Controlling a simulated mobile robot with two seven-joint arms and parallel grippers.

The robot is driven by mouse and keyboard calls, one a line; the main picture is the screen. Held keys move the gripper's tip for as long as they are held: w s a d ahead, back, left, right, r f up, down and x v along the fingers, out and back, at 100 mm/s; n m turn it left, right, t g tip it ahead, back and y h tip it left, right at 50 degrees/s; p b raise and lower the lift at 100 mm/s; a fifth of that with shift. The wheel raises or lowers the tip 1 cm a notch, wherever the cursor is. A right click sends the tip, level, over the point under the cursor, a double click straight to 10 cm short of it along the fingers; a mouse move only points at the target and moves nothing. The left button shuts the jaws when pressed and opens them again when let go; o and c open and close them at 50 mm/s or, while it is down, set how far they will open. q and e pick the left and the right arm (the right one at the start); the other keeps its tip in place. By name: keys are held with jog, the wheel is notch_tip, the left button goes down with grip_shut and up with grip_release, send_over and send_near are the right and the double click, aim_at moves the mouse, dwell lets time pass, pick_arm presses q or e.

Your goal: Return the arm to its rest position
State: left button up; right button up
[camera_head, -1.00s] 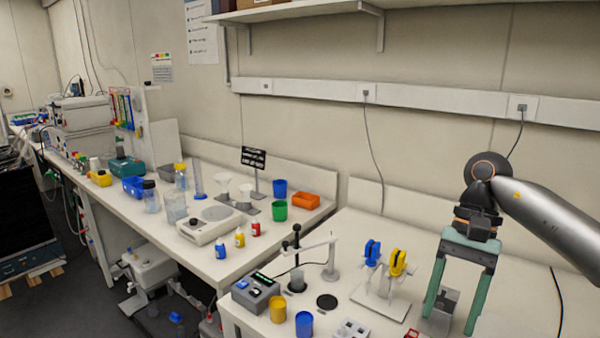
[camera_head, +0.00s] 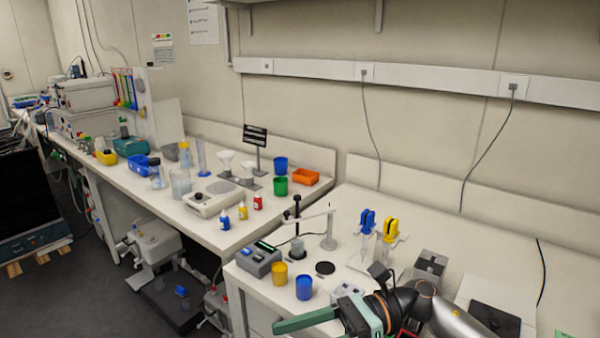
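My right arm comes in from the lower right, folded low over the front of the right-hand bench. Its gripper (camera_head: 310,322) is at the bottom edge of the picture, with one green finger pointing left. The other finger is cut off by the frame edge. The fingers look spread, and nothing is seen between them. The gripper is in front of the blue cup (camera_head: 304,287) and the yellow cup (camera_head: 279,274). My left gripper is not in view.
The right bench holds a control box (camera_head: 259,260), a stand with a thin arm (camera_head: 329,241), blue (camera_head: 367,222) and yellow (camera_head: 390,229) clip-like items, a grey block (camera_head: 431,264) and a dark flat plate (camera_head: 495,318). The left bench is crowded with labware. The bench's back right is clear.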

jog(key=w+d+f+n+t+h, duration=0.2)
jog(key=d+f+n+t+h, duration=0.3)
jog(key=n+t, duration=0.95)
jog(key=w+d+f+n+t+h, duration=0.2)
jog(key=f+n+t, duration=0.5)
jog(key=n, duration=1.4)
jog(key=s+d+f+m+g+h, duration=0.3)
jog(key=s+d+f+m, duration=0.2)
jog(key=s+f+m, duration=0.3)
jog(key=s+d+f+m+g+h, duration=0.4)
jog(key=s+f+m, duration=0.4)
jog(key=f, duration=0.5)
jog(key=shift+s+d+f, duration=0.3)
jog(key=shift+s+d, duration=0.1)
jog(key=shift+d, duration=0.3)
